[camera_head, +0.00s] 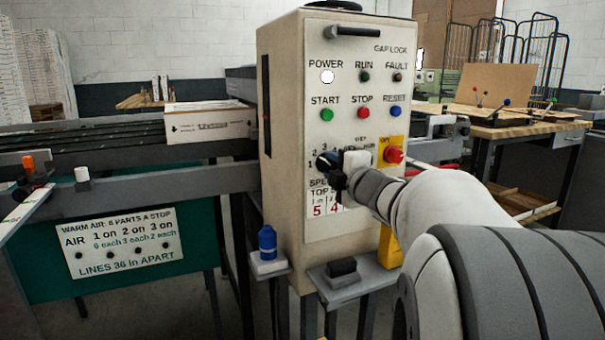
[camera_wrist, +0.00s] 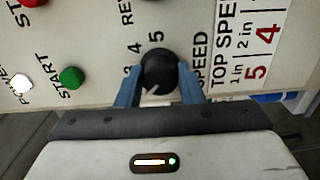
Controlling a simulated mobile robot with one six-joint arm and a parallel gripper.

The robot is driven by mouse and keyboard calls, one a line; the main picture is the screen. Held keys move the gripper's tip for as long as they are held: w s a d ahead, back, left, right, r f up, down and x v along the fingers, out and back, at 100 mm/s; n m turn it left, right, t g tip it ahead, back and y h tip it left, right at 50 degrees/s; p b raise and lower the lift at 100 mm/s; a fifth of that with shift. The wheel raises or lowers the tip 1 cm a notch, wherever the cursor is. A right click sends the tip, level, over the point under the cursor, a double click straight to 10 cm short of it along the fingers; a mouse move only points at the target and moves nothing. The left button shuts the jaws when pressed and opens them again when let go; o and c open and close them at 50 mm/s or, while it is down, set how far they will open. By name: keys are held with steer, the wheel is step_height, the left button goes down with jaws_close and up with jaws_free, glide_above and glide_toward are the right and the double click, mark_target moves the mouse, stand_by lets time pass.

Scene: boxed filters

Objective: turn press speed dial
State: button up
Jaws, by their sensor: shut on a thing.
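The press speed dial (camera_wrist: 160,70) is a round black knob with a white pointer line on the cream control panel. In the wrist view its line points down and left, toward the left finger; the number it points at is hidden. Printed numbers, among them 4 and 5, ring the dial. My gripper (camera_wrist: 159,67) has its two blue fingers on either side of the dial, shut on it. In the head view my gripper (camera_head: 332,172) is at the panel and covers most of the dial.
The panel carries a lit white POWER lamp (camera_head: 327,76), a green START button (camera_head: 326,114), a red STOP button (camera_head: 362,114) and a blue RESET button (camera_head: 397,112). A red emergency knob (camera_head: 394,155) sits on yellow just right of my gripper. A speed table (camera_head: 318,205) is printed below.

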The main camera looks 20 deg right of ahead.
stand_by(0.4)
steer(key=o, duration=1)
steer(key=s+p, duration=0.1)
steer(key=s, duration=0.6)
steer(key=shift+s+d+p, duration=0.15)
steer(key=shift+s+p, duration=0.2)
steer(key=shift+s, duration=0.05)
